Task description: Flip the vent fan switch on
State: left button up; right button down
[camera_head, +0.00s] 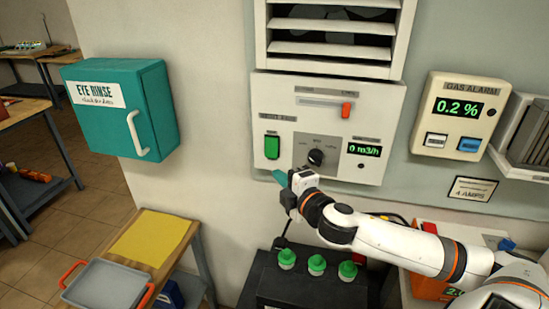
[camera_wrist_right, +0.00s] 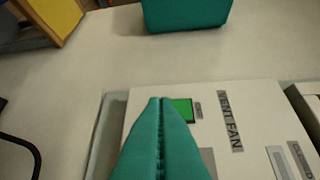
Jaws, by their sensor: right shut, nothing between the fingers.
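The vent fan panel (camera_head: 290,104) is a pale box on the wall below a louvred vent. Its green rocker switch (camera_head: 271,146) sits at the lower left, under a small label plate. In the right wrist view the green switch (camera_wrist_right: 183,108) shows partly behind my fingertips, next to the label VENT FAN (camera_wrist_right: 231,124). My right gripper (camera_head: 279,176) has teal fingers, shut and empty, just below the switch in the head view. Its fingers also fill the lower middle of the right wrist view (camera_wrist_right: 158,101). I cannot tell whether they touch the panel. My left gripper is not in view.
The panel also has a black knob (camera_head: 316,157), an orange slider (camera_head: 346,110) and a display (camera_head: 364,150) reading 0 m3/h. A teal eye rinse box (camera_head: 124,112) hangs at left, a gas alarm (camera_head: 459,115) at right.

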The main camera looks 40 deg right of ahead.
aim_at(268, 155)
jog(key=w+d+p, duration=0.1)
jog(key=w, duration=0.1)
jog(key=w+d+p, duration=0.1)
jog(key=w, duration=0.2)
jog(key=w+d+f+p, duration=0.1)
jog(key=w, duration=0.2)
jog(key=shift+d, duration=0.25)
jog(key=shift+d+f+b, duration=0.1)
jog(key=shift+f+b, duration=0.3)
jog(key=shift+b, duration=0.45)
jog(key=shift+w+d+r, duration=0.1)
jog(key=shift+w+r, duration=0.05)
jog(key=shift+r, duration=0.15)
